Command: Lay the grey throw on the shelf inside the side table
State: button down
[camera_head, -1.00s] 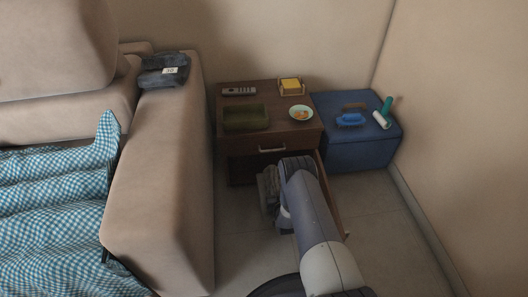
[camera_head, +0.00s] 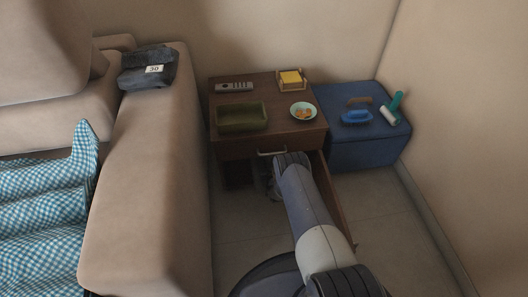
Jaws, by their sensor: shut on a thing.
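The side table (camera_head: 222,150) is dark brown wood, with a drawer that has a pale handle on top and an open compartment below. Its door (camera_head: 337,205) stands open to the right. My gripper (camera_head: 272,184) is at the mouth of the lower compartment, beneath the drawer handle, partly covered by my own arm. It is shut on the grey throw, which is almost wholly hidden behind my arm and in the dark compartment. I cannot tell whether the throw touches the shelf. The visible left part of the compartment looks dark and empty.
On the tabletop are a remote, a green tray (camera_head: 243,119), a bowl (camera_head: 303,111) and a yellow-topped holder. A blue box (camera_head: 365,150) with brushes and a roller stands right. The sofa arm (camera_head: 150,180) with a dark folded cloth (camera_head: 148,67) is left.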

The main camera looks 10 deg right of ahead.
jog(key=w+b, duration=0.5)
jog(key=w, duration=0.6)
jog(key=shift+w+b, duration=0.15)
jog(key=shift+b, duration=0.25)
jog(key=shift+w+f+b, duration=0.2)
jog(key=shift+f+b, duration=0.15)
jog(key=shift+b, duration=0.05)
jog(key=shift+f+b, duration=0.8)
jog(key=shift+f, duration=0.55)
jog(key=c, duration=1.1)
grip_release()
jog(key=shift+s, duration=0.1)
jog(key=shift+s, duration=0.1)
